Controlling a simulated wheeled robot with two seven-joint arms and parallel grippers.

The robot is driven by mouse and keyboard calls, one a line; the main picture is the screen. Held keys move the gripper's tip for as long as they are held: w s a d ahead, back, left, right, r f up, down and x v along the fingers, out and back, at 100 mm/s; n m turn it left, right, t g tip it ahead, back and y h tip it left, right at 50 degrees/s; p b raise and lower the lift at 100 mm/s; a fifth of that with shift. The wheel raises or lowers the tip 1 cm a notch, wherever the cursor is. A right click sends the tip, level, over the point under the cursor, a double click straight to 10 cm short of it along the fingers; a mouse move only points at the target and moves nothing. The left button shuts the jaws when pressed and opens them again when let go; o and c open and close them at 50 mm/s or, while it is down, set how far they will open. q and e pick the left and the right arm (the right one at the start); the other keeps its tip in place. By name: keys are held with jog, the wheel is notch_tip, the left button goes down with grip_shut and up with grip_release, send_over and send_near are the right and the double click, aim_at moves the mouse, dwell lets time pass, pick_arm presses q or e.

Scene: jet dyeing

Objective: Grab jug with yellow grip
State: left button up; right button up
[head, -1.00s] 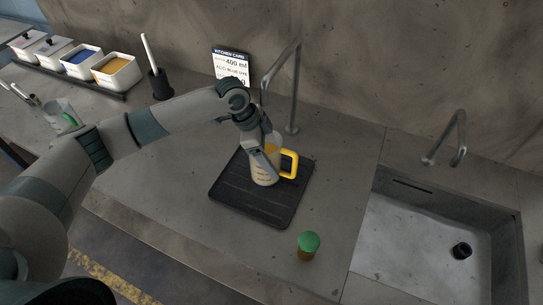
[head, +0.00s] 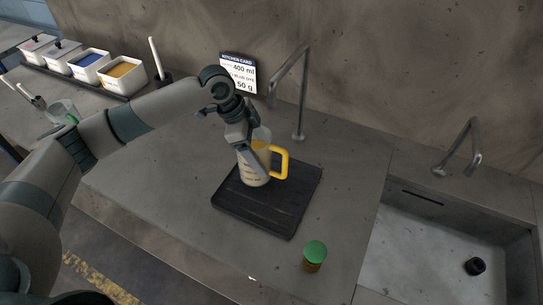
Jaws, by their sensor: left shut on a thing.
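The jug (head: 254,178) is clear with measuring marks and a yellow grip (head: 281,161) on its right side. It is upright at the black ribbed mat (head: 268,210); I cannot tell whether its base touches the mat. My left gripper (head: 254,158) reaches down from the upper left and is shut on the jug's body, hiding part of its upper side. My right gripper is not in view.
A green-capped jar (head: 314,256) stands at the counter's front. A metal sink (head: 430,240) lies to the right. Taps (head: 300,95) rise behind. Powder bins (head: 122,76), a card (head: 238,73) and another clear jug (head: 62,109) are at the left and back.

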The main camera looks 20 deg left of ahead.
pick_arm(q)
jog(key=s+a+b, duration=0.2)
jog(key=a+b, duration=0.2)
jog(key=a, duration=0.9)
jog(key=shift+s+b, duration=0.3)
jog(key=shift+s, duration=0.05)
jog(key=shift+a+r, duration=0.1)
